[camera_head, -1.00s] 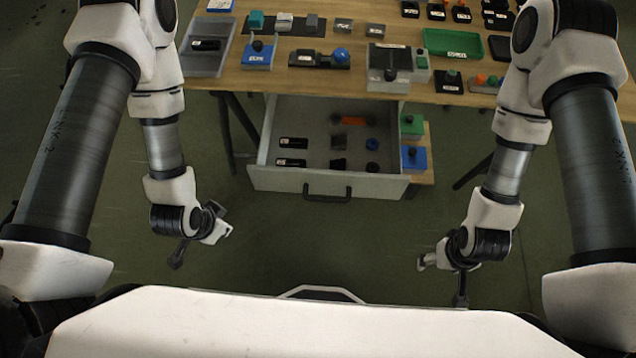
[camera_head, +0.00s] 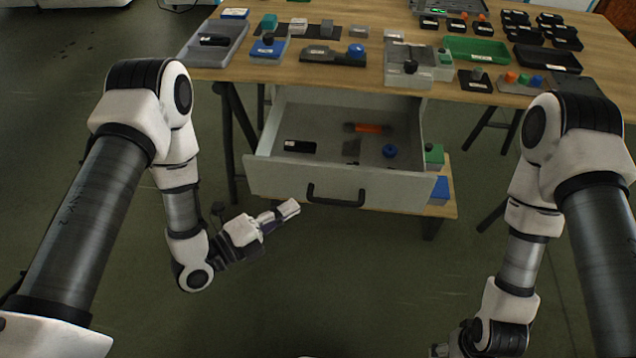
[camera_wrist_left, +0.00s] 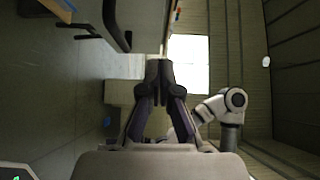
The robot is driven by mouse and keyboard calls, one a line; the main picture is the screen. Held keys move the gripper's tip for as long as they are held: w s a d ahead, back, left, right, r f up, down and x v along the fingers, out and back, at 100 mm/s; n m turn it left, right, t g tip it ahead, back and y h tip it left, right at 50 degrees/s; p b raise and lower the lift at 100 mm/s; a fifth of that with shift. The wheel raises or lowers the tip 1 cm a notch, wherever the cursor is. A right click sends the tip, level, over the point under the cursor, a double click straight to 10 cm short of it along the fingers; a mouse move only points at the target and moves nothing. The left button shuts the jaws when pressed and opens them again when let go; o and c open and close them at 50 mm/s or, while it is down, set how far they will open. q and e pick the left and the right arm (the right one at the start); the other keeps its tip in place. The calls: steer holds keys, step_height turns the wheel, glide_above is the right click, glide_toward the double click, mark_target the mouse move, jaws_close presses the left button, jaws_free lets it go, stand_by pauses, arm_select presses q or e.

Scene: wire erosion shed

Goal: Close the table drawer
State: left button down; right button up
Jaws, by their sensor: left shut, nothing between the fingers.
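The table drawer (camera_head: 330,182) is pulled out under the wooden table (camera_head: 385,75), and its inside shows. Its light grey front carries a black bar handle (camera_head: 336,196). Inside lie a black labelled box (camera_head: 300,146), an orange piece (camera_head: 367,128) and a blue knob (camera_head: 389,151). My left gripper (camera_head: 290,208) is shut and empty, in front of the drawer, left of the handle and apart from it. In the left wrist view its fingertips (camera_wrist_left: 159,68) are together, and the dark handle (camera_wrist_left: 113,22) shows at the upper left. My right gripper (camera_head: 442,350) is partly cut off at the bottom edge.
The tabletop holds a grey tray (camera_head: 222,50), a green tray (camera_head: 478,49) and several small devices. A shelf with a green box (camera_head: 434,155) and a blue box (camera_head: 438,188) stands right of the drawer. The floor in front is clear.

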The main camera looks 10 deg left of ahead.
mark_target(331, 170)
arm_select(q)
steer(key=x, duration=0.3)
steer(key=w+a+x, duration=0.1)
steer(key=x, duration=0.5)
steer(key=shift+w+a+f, duration=0.1)
steer(key=shift+w+a, duration=0.05)
steer(key=shift+w, duration=0.8)
steer(key=shift+w+f, duration=0.1)
arm_select(e)
steer(key=shift+f, duration=0.1)
